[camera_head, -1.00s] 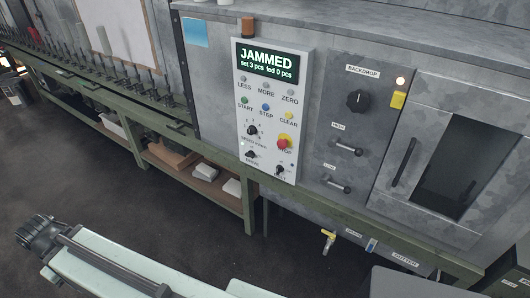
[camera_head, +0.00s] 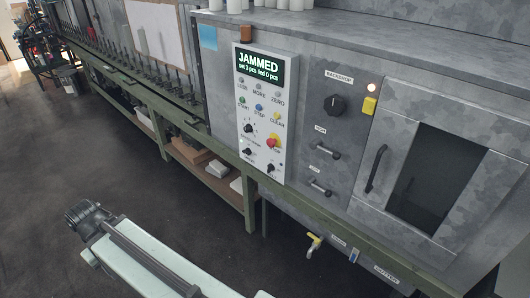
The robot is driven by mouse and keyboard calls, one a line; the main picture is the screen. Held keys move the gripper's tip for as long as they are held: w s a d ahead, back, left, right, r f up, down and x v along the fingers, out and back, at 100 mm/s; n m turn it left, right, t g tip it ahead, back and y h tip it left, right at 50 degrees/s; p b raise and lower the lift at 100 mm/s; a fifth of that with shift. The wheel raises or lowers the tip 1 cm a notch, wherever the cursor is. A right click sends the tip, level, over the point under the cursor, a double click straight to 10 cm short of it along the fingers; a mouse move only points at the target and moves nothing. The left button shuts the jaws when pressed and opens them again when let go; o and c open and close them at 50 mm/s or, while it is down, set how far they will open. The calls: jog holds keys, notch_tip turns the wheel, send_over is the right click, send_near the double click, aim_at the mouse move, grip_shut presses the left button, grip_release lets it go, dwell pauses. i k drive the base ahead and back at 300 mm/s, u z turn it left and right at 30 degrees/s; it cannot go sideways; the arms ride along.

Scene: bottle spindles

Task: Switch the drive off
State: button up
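The white control panel (camera_head: 259,172) stands upright on the front of the grey machine. Its display (camera_head: 261,70) reads JAMMED, set 3 pcs, fed 0 pcs. A black rotary knob (camera_head: 249,128) sits at mid-left, with a smaller black knob (camera_head: 247,152) below it and another black knob (camera_head: 270,168) at lower right. The small labels by these knobs are too blurred to read, so I cannot tell which is the drive switch or its position. My gripper is not in view; a pale link of my arm shows at lower left, well away from the panel.
A windowed door (camera_head: 455,130) is further right. A green bench (camera_head: 165,128) with a spindle row runs left. A yellow-handled valve (camera_head: 314,241) hangs below. Dark floor is open in front.

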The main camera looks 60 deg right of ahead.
aim_at(247, 151)
jog(key=z, duration=5.7)
jog(key=k, duration=0.95)
jog(key=u, duration=5.8)
